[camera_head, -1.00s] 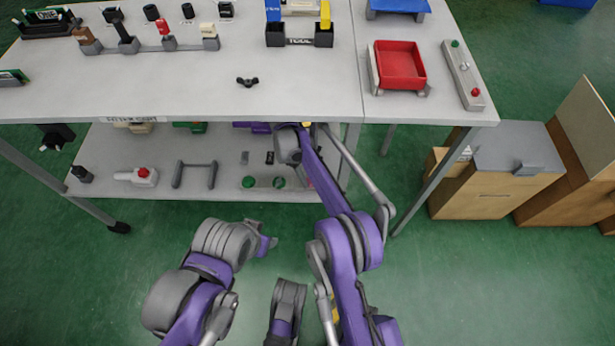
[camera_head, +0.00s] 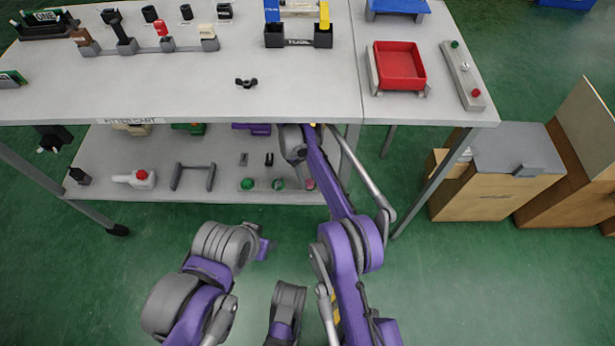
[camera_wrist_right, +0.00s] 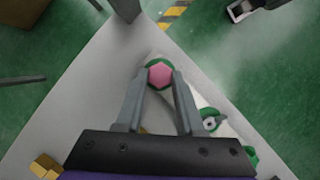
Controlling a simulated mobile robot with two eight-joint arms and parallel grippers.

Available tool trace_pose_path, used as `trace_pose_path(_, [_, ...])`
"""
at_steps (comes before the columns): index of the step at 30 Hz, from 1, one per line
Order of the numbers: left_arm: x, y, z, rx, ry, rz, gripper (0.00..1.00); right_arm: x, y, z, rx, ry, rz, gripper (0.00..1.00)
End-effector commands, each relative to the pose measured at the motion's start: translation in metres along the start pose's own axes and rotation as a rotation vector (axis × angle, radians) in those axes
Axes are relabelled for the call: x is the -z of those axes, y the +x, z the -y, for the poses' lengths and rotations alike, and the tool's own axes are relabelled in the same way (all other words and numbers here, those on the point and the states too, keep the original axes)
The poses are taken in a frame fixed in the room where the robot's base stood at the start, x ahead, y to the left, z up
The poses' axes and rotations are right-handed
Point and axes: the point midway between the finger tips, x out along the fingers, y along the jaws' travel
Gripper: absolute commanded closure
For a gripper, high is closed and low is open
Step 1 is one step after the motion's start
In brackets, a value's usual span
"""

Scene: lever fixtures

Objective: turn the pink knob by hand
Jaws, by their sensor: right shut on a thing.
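The pink knob (camera_wrist_right: 159,74) is a small faceted cap with a green ring around it, on a pale panel in the right wrist view. My right gripper (camera_wrist_right: 158,80) has its two grey fingertips on either side of the knob, shut on it. In the head view the pink knob (camera_head: 310,184) shows at the right end of a row on the cart's lower shelf, partly beside my right arm. My right fingertips are hidden in that view. My left arm is folded at the bottom; its jaws cannot be made out.
Two green knobs (camera_head: 262,183) sit left of the pink one. A grey handle (camera_head: 193,176) and a red-button box (camera_head: 134,179) stand farther left on the lower shelf (camera_head: 230,196). The tabletop (camera_head: 180,85) overhangs it.

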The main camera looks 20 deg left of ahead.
Motion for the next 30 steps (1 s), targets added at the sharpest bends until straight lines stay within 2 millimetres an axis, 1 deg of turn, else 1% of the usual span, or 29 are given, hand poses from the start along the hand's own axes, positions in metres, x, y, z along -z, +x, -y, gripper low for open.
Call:
trace_pose_path(1, [0.000,0.000,0.000,0.000,0.000,0.000,0.50,0.000,-0.001,0.000,-0.001,0.001,-0.002,0.61])
trace_pose_path(3, [0.000,0.000,0.000,0.000,0.000,0.000,0.50,0.000,-0.001,0.000,-0.001,0.001,-0.002,0.49])
trace_pose_path(6, [0.000,0.000,0.000,0.000,0.000,0.000,0.50,0.000,0.000,0.000,-0.001,0.000,-0.002,0.33])
trace_pose_path(15, [0.000,0.000,0.000,0.000,0.000,0.000,0.50,0.000,0.000,0.000,-0.003,-0.007,-0.001,0.33])
trace_pose_path(19, [0.000,-0.002,0.000,0.000,0.000,0.000,0.50,0.000,-0.001,0.002,-0.027,-0.066,-0.002,0.33])
trace_pose_path(23, [0.001,-0.007,0.000,0.000,0.000,0.000,0.50,-0.001,-0.002,0.003,-0.085,-0.202,0.000,0.33])
trace_pose_path(30, [0.004,-0.022,0.000,0.000,0.000,-0.002,0.50,-0.003,-0.002,0.006,-0.228,-0.544,-0.001,0.33])
